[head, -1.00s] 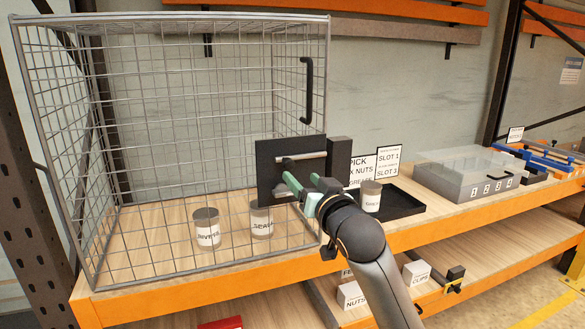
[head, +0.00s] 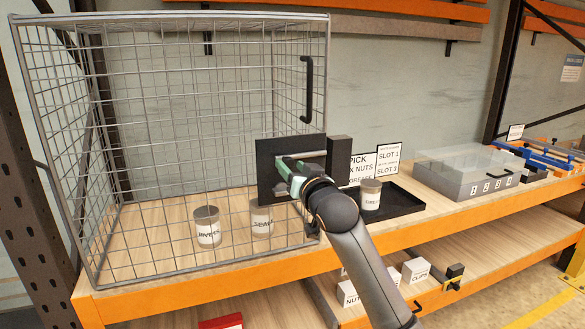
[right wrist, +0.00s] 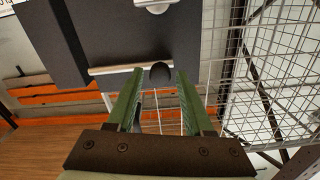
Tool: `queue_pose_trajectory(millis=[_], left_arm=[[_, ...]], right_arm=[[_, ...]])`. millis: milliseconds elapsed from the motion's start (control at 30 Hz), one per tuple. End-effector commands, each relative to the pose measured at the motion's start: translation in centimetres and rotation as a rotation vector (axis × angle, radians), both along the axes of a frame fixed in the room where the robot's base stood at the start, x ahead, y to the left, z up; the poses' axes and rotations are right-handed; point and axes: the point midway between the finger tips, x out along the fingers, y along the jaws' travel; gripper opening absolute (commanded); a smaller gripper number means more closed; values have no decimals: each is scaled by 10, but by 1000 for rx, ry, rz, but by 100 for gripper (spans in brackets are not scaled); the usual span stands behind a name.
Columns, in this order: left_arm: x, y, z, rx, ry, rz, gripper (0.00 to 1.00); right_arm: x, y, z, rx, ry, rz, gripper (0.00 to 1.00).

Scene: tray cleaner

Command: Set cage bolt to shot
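The bolt's black plate (head: 264,150) stands on the front of the wire cage, at its right edge. A black block (head: 339,152) is just right of it. In the right wrist view, a pale metal bolt rod (right wrist: 115,69) lies along the edge of the dark plate (right wrist: 125,40), with a black round knob (right wrist: 160,74) at its end. My right gripper (head: 287,173) is at the plate and hides much of the rod. In the right wrist view, its green fingers (right wrist: 159,88) are apart, one each side of the knob, with visible gaps. My left gripper is not in view.
The wire cage (head: 190,15) has a black handle (head: 307,90) at upper right. Inside stand two labelled cups (head: 207,228) (head: 262,219). Right of it are a black tray (head: 405,203) with a cup (head: 371,194), sign cards (head: 388,160) and a clear numbered box (head: 465,170).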

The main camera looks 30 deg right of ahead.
Motion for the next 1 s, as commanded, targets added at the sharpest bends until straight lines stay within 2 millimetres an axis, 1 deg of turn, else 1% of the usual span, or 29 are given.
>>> queue_pose_trajectory(millis=[33, 67, 433, 1000], left_arm=[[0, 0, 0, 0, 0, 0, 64], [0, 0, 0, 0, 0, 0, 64], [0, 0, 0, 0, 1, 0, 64], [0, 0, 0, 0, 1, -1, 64]], right_arm=[[0, 0, 0, 0, 0, 0, 45], [0, 0, 0, 0, 0, 0, 42], [0, 0, 0, 0, 1, 0, 0], [0, 0, -1, 0, 1, 0, 0]])
